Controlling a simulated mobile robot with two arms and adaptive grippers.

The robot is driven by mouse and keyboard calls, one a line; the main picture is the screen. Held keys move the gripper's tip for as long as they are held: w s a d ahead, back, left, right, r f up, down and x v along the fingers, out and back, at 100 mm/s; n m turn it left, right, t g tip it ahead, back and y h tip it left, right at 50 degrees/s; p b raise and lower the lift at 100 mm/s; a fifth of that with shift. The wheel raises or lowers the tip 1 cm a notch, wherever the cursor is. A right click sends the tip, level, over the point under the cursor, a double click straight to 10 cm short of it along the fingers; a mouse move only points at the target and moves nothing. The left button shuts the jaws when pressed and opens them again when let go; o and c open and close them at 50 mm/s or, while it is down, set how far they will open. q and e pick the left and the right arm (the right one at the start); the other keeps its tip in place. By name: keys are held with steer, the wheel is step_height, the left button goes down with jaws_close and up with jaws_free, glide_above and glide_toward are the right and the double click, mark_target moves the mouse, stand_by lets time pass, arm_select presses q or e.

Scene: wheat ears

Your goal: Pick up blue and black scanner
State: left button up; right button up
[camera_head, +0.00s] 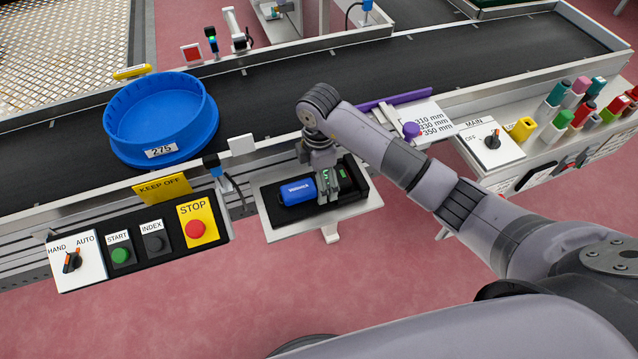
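The blue and black scanner shows its blue body (297,191) lying in a black tray (361,203) on a small white shelf in front of the conveyor. My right gripper (330,188) points down over the tray, just right of the blue body. Its fingers are close to the scanner and hide part of it. I cannot tell whether they are open or shut on it. My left gripper is not in view.
The conveyor (270,110) runs behind the shelf with a blue round basin (160,115) on it. A control panel (140,245) with a red STOP button stands left of the shelf. Several colored bottles (555,125) stand at the right. A purple bar lies behind my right arm.

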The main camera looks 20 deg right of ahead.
step_height(320, 180, down, 2)
steer(key=shift+f, duration=0.1)
steer(key=c, duration=1.4)
